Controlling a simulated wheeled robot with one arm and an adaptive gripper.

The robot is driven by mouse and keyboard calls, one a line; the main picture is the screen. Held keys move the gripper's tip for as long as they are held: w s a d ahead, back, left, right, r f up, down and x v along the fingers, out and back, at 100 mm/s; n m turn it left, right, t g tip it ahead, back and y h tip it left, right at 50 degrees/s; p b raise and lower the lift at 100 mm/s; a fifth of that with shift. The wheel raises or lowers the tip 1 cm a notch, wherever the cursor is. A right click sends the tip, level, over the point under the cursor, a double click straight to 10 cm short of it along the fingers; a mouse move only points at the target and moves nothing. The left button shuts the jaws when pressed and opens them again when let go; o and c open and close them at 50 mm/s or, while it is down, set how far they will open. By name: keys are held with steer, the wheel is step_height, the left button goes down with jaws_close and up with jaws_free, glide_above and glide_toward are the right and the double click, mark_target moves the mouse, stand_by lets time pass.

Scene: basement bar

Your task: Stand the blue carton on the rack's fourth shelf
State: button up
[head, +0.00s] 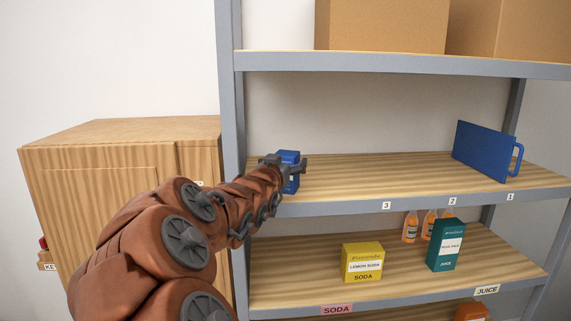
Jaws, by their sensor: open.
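The blue carton (289,157) is at the left end of the rack's wooden shelf (400,166) that bears the tags 3, 2 and 1. It looks upright, close to the left post. My gripper (286,163) is at the carton, with its dark fingers spread on either side of it. The gripper is open. It hides much of the carton's front and lower part, so I cannot tell whether the fingers touch it or whether its base rests on the shelf.
A blue flat panel with a handle (483,151) stands right on this shelf; its middle is clear. Below are a yellow lemon soda carton (362,262), a teal juice carton (445,245) and orange bottles (410,227). Cardboard boxes (380,25) sit above. A wooden cabinet (110,180) stands left.

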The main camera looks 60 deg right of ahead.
steer(key=b+v, duration=0.3)
steer(key=v, duration=0.9)
stand_by(0.7)
